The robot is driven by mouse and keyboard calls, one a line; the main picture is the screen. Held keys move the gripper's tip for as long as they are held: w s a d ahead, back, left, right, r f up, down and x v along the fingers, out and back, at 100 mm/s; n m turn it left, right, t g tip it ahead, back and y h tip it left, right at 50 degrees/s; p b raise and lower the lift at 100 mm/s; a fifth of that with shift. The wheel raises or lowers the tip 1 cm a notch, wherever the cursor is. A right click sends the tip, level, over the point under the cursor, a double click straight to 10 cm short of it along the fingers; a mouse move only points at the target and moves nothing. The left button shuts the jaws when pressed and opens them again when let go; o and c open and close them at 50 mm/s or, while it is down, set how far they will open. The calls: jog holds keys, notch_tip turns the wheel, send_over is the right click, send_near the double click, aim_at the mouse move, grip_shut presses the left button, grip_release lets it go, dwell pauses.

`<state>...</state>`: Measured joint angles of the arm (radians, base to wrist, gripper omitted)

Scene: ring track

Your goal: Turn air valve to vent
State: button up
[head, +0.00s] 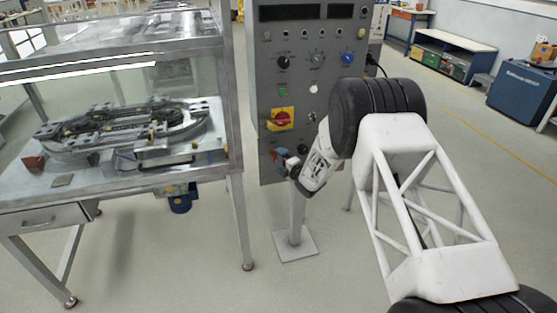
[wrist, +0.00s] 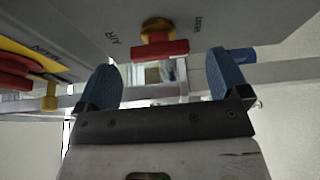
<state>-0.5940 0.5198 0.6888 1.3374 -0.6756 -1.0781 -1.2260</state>
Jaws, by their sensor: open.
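The air valve (wrist: 157,25) shows in the wrist view as a brass body on the underside-seen grey panel, with a red handle (wrist: 160,50) lying crosswise. The word AIR is printed left of it; a second label on the right is hard to read. My gripper (wrist: 163,76) is open, its two blue-padded fingers spread either side of the handle and just below it in the picture, with nothing between them. Contact with the handle is not visible. In the head view my gripper (head: 284,161) is at the panel's lower part, and the valve is mostly hidden there.
The grey control panel (head: 265,85) carries knobs, buttons and a red switch on a yellow plate (head: 282,119), which also shows at left in the wrist view (wrist: 22,76). A glass-enclosed table (head: 200,185) with the ring track (head: 125,130) stands close on the left. Floor is clear in front.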

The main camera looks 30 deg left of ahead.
jog(key=shift+v, duration=2.7)
